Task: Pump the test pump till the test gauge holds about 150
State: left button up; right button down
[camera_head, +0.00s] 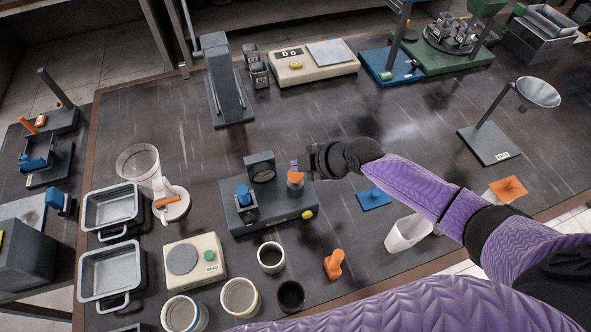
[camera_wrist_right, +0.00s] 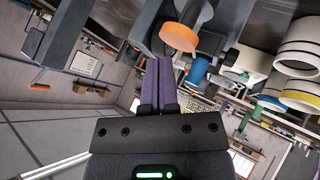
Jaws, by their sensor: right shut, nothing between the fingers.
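The test pump is a grey unit (camera_head: 240,214) in the middle of the table's near half. It has a blue knob (camera_head: 243,193), a round gauge (camera_head: 262,170) on an upright block, and an orange-topped handle (camera_head: 295,180) at its right. The gauge reading is too small to make out. My right gripper (camera_head: 294,165) is just behind the orange top, its purple fingers shut and empty. In the wrist view the closed fingers (camera_wrist_right: 160,72) end close to the orange top (camera_wrist_right: 178,37); I cannot tell whether they touch. My left gripper is not in view.
A clear vessel (camera_head: 138,165) and metal trays (camera_head: 112,207) are at the left. A blue block (camera_head: 373,198) lies right.

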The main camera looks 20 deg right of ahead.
aim_at(299, 175)
notch_tip(299, 175, up, 5)
jog(key=p, duration=0.4)
jog(key=shift+r, duration=0.1)
dwell(0.3)
dwell(0.4)
